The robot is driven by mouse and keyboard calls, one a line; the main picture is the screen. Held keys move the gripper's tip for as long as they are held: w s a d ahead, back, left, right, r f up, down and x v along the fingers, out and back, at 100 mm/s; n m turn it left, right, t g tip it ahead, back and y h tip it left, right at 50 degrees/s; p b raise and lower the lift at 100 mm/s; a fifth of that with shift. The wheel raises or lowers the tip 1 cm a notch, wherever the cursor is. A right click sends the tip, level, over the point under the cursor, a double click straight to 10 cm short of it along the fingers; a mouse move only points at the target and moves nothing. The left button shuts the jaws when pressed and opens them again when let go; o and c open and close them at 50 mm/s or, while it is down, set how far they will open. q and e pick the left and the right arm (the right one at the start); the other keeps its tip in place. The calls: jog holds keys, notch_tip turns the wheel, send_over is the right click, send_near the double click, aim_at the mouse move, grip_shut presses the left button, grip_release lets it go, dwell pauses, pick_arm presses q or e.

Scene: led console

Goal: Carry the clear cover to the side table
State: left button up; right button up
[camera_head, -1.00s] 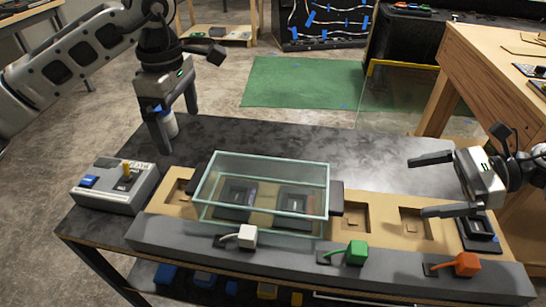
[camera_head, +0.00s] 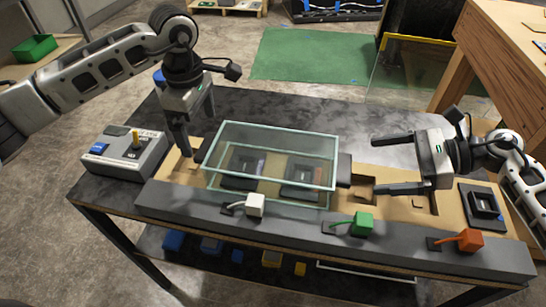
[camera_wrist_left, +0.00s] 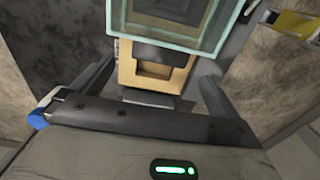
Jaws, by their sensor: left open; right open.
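The clear cover (camera_head: 262,140) is a glass box with greenish edges, standing over two dark modules on the console. It has a dark handle on its left end and another on its right end (camera_head: 344,170). My left gripper (camera_head: 196,130) is open, just off the left end.
A wooden table (camera_head: 480,55) stands at the right. A grey box (camera_head: 125,155) with a yellow lever sits at the console's left. White (camera_head: 255,205), green (camera_head: 362,223) and orange (camera_head: 470,240) blocks line the front ledge. The dark tabletop behind the cover is clear.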

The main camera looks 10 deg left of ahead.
aim_at(203, 145)
pick_arm(q)
notch_tip(203, 145, down, 7)
jog(key=shift+r, duration=0.15)
pick_arm(e)
jog(key=x, duration=0.6)
jog(key=shift+a+f, duration=0.15)
jog(key=shift+a, duration=0.25)
pick_arm(q)
jog(key=c, duration=1.3)
pick_arm(e)
jog(key=c, duration=1.3)
